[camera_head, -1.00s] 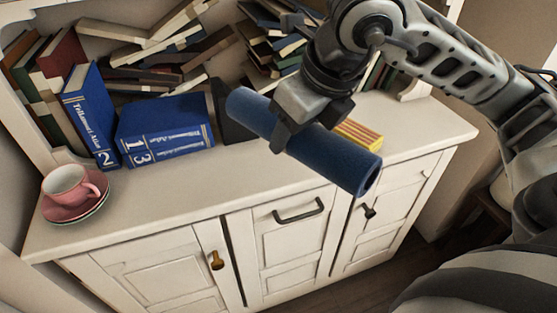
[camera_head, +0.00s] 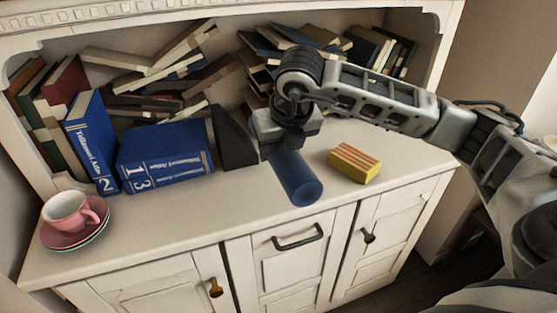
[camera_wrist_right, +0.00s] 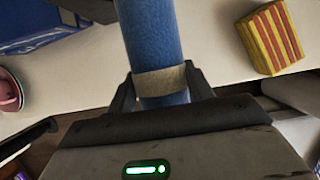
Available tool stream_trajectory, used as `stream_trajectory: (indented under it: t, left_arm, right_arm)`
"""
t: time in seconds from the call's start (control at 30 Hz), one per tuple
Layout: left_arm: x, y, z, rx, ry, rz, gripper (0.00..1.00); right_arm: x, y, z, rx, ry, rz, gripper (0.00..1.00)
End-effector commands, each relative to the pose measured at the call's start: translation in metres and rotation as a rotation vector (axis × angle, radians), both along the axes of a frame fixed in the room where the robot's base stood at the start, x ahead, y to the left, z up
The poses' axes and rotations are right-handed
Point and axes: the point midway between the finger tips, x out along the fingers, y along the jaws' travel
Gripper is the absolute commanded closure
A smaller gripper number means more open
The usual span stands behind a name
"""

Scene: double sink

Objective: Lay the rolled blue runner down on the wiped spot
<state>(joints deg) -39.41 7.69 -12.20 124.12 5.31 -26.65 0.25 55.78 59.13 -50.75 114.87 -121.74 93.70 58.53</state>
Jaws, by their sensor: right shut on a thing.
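The rolled blue runner (camera_head: 297,178) is in my right gripper (camera_head: 275,150), over the white cabinet top (camera_head: 215,208) between the blue books and a yellow striped block. In the head view its round end points toward the front edge. The right wrist view shows the runner (camera_wrist_right: 150,35) between the two dark fingers of the right gripper (camera_wrist_right: 160,85), with a tan band around it. I cannot tell whether the runner touches the top. No wiped spot stands out on the surface. My left gripper is not in view.
The yellow block with red stripes (camera_head: 354,163) lies just right of the runner. Blue volumes (camera_head: 165,157) and a dark wedge-shaped bookend (camera_head: 233,138) stand to the left. A pink cup (camera_head: 68,210) on saucers is at the far left. The front strip of the top is clear.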

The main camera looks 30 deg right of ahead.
Motion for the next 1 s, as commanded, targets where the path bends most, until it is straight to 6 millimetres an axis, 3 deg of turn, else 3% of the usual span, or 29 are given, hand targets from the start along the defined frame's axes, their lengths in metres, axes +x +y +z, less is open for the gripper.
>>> stream_trajectory:
  t: [0.27,0.47,0.97,1.0]
  left_arm:
    - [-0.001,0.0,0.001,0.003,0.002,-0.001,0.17]
    - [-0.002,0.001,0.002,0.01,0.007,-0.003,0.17]
    - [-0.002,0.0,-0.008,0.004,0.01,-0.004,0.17]
    - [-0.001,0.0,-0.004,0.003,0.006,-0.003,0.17]
  right_arm:
    - [0.016,-0.005,-0.022,0.001,0.001,-0.001,0.77]
    - [0.015,-0.005,-0.047,0.0,0.0,0.0,0.77]
    - [0.015,-0.005,-0.057,0.001,-0.002,0.001,0.77]
    - [0.015,-0.005,-0.055,0.001,0.0,0.0,0.37]
